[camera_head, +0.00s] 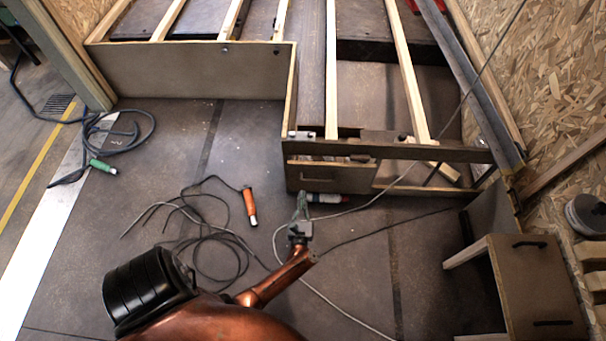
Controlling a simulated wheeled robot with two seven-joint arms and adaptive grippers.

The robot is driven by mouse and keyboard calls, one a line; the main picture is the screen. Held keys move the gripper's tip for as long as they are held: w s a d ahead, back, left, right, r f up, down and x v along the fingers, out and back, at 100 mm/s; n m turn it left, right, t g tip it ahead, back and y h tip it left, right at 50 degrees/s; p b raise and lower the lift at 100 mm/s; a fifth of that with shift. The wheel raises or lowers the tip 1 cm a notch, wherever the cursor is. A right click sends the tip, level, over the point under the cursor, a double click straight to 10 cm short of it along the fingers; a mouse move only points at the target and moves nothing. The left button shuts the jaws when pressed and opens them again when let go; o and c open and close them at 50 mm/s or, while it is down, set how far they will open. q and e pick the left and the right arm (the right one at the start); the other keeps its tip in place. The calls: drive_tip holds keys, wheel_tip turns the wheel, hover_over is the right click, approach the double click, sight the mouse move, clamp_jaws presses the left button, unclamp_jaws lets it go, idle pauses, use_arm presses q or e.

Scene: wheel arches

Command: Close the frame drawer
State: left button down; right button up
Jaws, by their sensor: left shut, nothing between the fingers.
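The frame drawer (350,181) is at the low front of the wooden frame (190,72), near the middle of the head view. Its brown front has a small handle at the left. A narrow gap shows above the front; I cannot tell exactly how far out the drawer stands. My left gripper (302,200) is shut and empty, its fingers pointing up the picture, just below the drawer's front near the handle. I cannot tell whether it touches the drawer. My right gripper is not in view.
A red-and-white tool (327,198) lies beside the gripper's fingertips. An orange-handled tool (250,206) and loose cables lie on the dark floor (350,270). A green-ended cable (103,166) lies further left. A brown cabinet (537,285) with dark handles stands at the lower right.

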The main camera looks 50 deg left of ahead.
sight(304, 166)
use_arm(q)
drive_tip(key=b+x, duration=0.2)
drive_tip(key=x, duration=0.8)
drive_tip(key=shift+w+a+f+b, duration=0.1)
drive_tip(key=shift+w+a+b, duration=0.2)
drive_tip(key=shift+b, duration=0.1)
drive_tip(key=shift+w+a, duration=0.25)
drive_tip(key=shift+a, duration=0.05)
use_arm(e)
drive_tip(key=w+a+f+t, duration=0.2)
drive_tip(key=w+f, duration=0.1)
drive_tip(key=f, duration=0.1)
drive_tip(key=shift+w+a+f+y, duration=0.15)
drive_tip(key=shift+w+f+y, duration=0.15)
use_arm(q)
drive_tip(key=shift+a, duration=0.1)
